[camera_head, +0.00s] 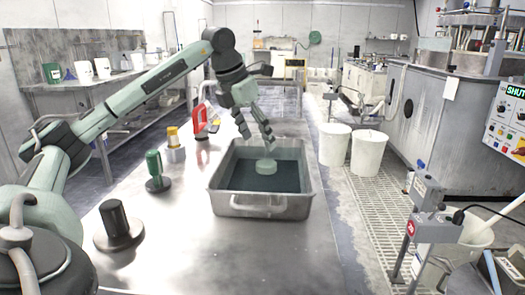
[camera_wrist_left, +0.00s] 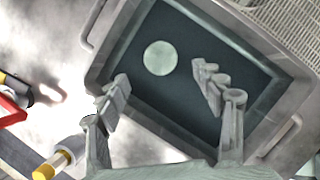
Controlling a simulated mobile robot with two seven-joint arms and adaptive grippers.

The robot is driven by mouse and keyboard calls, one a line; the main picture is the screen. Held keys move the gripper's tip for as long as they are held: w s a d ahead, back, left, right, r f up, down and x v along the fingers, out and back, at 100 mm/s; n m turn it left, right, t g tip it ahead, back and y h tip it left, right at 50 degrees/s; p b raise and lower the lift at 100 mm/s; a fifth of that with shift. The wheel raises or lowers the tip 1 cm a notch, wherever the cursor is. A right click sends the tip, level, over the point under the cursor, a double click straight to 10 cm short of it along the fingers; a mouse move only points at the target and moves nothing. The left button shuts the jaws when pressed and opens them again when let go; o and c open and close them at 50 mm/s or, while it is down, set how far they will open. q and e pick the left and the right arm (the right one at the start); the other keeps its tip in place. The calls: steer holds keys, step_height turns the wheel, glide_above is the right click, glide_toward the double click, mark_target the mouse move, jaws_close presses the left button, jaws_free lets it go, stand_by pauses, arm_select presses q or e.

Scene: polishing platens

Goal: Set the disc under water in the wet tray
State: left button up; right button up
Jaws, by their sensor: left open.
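The disc (camera_head: 265,166) is round and pale green. It is in the wet tray (camera_head: 262,206), a metal tray with dark water, toward the middle of the pool. In the left wrist view the disc (camera_wrist_left: 160,58) lies near one side of the tray (camera_wrist_left: 97,77), apart from the walls. Whether water covers its top I cannot tell. My left gripper (camera_head: 257,139) is above the tray, fingers pointing down and spread, with nothing between them. In the left wrist view the open fingers (camera_wrist_left: 163,88) stand apart, with the disc beyond them. My right gripper is not in view.
On the metal table left of the tray stand a black knobbed weight (camera_head: 118,226), a green-handled tool (camera_head: 155,171), a yellow-topped piece (camera_head: 174,145) and a red item (camera_head: 200,120). White buckets (camera_head: 334,145) stand on the floor at right. The table in front of the tray is clear.

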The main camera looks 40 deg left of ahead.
arm_select(q)
steer(key=v, duration=0.5)
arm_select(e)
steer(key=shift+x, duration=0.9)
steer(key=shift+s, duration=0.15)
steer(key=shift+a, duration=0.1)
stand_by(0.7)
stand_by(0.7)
arm_select(q)
steer(key=shift+w, duration=0.1)
stand_by(0.6)
